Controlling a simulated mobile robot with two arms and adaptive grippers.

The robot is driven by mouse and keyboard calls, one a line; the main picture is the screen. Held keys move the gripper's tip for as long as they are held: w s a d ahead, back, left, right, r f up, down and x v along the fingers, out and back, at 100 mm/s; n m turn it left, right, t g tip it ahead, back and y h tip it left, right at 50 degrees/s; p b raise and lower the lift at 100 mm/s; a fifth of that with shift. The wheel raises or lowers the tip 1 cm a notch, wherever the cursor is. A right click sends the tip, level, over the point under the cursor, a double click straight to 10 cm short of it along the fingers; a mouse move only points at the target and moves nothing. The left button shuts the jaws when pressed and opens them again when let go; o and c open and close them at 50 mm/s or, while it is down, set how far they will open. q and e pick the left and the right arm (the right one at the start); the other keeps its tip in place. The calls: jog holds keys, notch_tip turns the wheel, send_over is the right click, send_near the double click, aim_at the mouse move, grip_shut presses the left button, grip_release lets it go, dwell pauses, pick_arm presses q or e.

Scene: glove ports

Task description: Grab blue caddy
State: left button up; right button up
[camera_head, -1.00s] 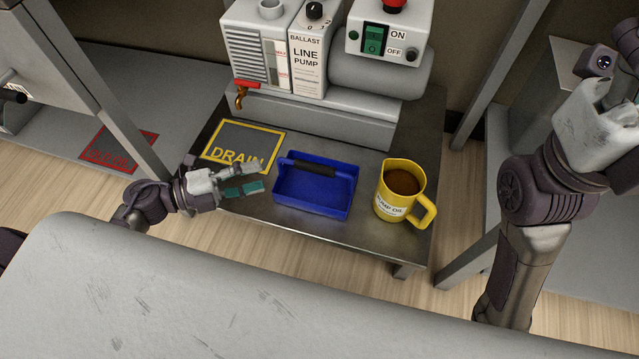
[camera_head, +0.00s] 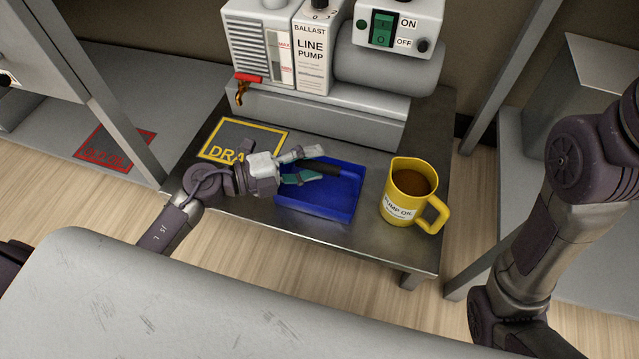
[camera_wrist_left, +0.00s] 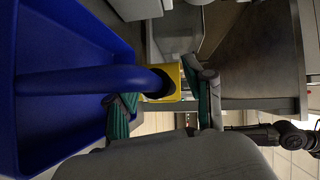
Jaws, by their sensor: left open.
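The blue caddy (camera_head: 318,203) sits on the metal table, an open tray with a raised handle (camera_head: 345,170) that has a dark grip. My left gripper (camera_head: 318,165) is open over the caddy's left part, its fingers near the left end of the grip and partly hiding it. In the left wrist view the blue caddy (camera_wrist_left: 60,125) fills the left side, and its handle (camera_wrist_left: 80,81) reaches toward the open left gripper (camera_wrist_left: 157,80). I cannot tell whether the fingers touch the handle. My right gripper is out of frame; only its arm shows at the right.
A yellow mug (camera_head: 400,205) of dark liquid stands close right of the caddy. The line pump (camera_head: 310,60) stands behind, with a red-handled tap (camera_head: 243,88) at its left. A yellow-framed drain marking (camera_head: 225,135) lies left of the caddy. The table's front strip is clear.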

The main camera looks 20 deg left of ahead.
pick_arm(q)
grip_shut()
dwell(0.3)
jog(key=shift+r, duration=0.1)
